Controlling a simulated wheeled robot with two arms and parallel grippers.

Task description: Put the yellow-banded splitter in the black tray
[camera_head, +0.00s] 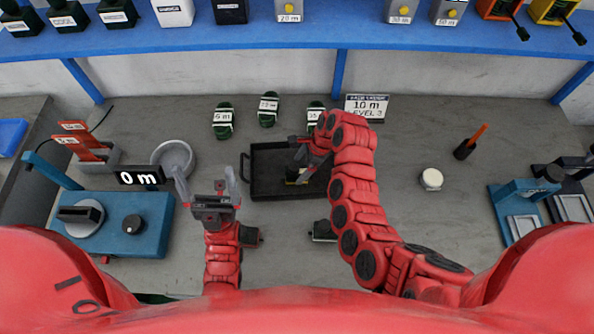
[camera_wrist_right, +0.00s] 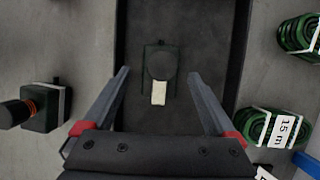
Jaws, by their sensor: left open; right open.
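The black tray (camera_head: 262,187) lies flat in the middle of the table; its dark floor also fills the middle of the right wrist view (camera_wrist_right: 190,30). A dark splitter with a pale label (camera_wrist_right: 158,92) sits in the tray; in the head view a yellowish patch shows on this splitter (camera_head: 292,179), partly covered by my arm. My right gripper (camera_head: 312,168) is over the tray. Its open fingers (camera_wrist_right: 160,95) stand either side of the splitter, apart from it. My left gripper (camera_head: 206,180) is open and empty, left of the tray.
A dark block with an orange-ringed round part (camera_wrist_right: 42,108) stands outside the tray, also seen below it in the head view (camera_head: 322,231). Green cable coils (camera_head: 268,110) stand behind the tray. A blue machine (camera_head: 118,222) is at left.

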